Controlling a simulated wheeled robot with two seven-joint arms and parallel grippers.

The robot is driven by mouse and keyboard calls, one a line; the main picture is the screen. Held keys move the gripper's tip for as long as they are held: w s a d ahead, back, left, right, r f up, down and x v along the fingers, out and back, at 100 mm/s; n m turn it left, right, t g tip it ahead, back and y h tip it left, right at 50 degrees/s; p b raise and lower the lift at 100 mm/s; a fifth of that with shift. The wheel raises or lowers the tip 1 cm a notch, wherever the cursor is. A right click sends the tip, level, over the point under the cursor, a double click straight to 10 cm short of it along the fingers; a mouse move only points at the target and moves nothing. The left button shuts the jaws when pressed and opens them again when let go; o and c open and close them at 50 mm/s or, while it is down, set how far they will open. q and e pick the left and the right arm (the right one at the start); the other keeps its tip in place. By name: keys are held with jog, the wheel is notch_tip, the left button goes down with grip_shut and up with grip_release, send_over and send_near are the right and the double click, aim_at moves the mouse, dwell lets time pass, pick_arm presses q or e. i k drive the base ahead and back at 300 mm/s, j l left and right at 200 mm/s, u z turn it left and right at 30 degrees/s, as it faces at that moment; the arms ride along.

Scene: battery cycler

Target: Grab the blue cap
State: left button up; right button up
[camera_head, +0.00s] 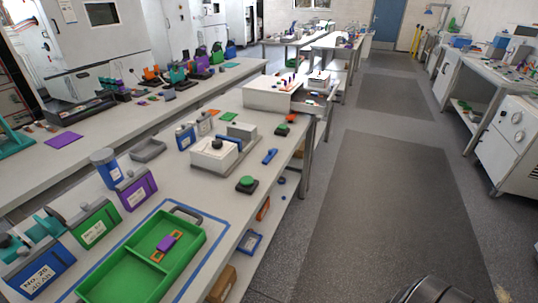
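Several blue things are in view, and I cannot tell for certain which is the blue cap. A small elongated blue piece (269,156) lies near the bench's right edge. A small dark blue round piece (282,180) shows lower, beyond the bench edge.
The near bench holds a green tray (201,243) with a purple and orange piece, a purple box (137,190), a green box (96,229), a white device (213,158) and a green button (246,182). Open floor (385,210) lies to the right.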

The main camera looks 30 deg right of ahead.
aim_at(271, 152)
jog(key=z, duration=0.8)
